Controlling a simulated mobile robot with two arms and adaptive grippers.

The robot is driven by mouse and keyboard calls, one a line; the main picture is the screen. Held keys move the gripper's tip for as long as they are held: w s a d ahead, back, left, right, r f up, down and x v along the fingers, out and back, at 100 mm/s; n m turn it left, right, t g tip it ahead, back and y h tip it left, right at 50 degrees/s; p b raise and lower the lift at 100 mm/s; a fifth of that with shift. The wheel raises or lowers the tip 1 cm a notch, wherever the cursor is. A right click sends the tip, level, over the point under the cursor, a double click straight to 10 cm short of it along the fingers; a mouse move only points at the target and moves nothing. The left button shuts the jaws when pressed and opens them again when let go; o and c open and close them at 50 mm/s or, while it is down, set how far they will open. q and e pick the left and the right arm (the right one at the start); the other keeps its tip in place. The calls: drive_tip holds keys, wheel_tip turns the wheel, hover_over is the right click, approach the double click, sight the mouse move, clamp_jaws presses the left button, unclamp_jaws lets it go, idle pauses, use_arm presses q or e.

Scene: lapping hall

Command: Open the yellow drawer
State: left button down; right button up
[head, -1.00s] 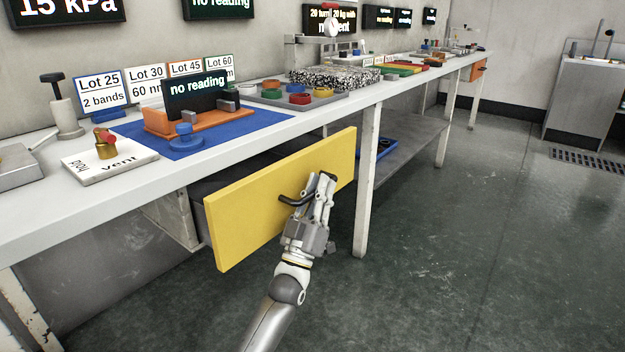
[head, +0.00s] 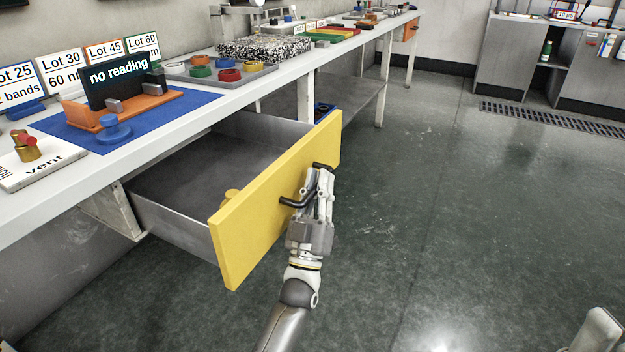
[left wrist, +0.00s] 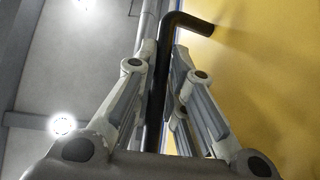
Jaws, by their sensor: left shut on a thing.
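The yellow drawer (head: 262,218) under the bench stands well pulled out. Its grey metal interior (head: 190,175) shows, with a small yellow round object (head: 231,195) inside close behind the front panel. My left gripper (head: 318,185) is shut on the drawer's black handle (head: 289,202) in front of the panel. In the left wrist view the dark handle bar (left wrist: 160,85) runs between the two fingers, with the yellow panel (left wrist: 270,75) to the right.
The white bench top (head: 195,115) carries a blue mat (head: 75,128), an orange stand (head: 125,110), a grey tray (head: 215,79) of coloured rings and a speckled block (head: 264,48). A bench leg (head: 305,98) stands behind the drawer's right end. The floor (head: 430,200) to the right is clear.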

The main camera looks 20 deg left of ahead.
use_arm(q)
drive_tip(key=shift+f, duration=0.1)
drive_tip(key=c, duration=1.5)
unclamp_jaws()
drive_tip(key=v, duration=1.2)
drive_tip(key=shift+s, duration=0.1)
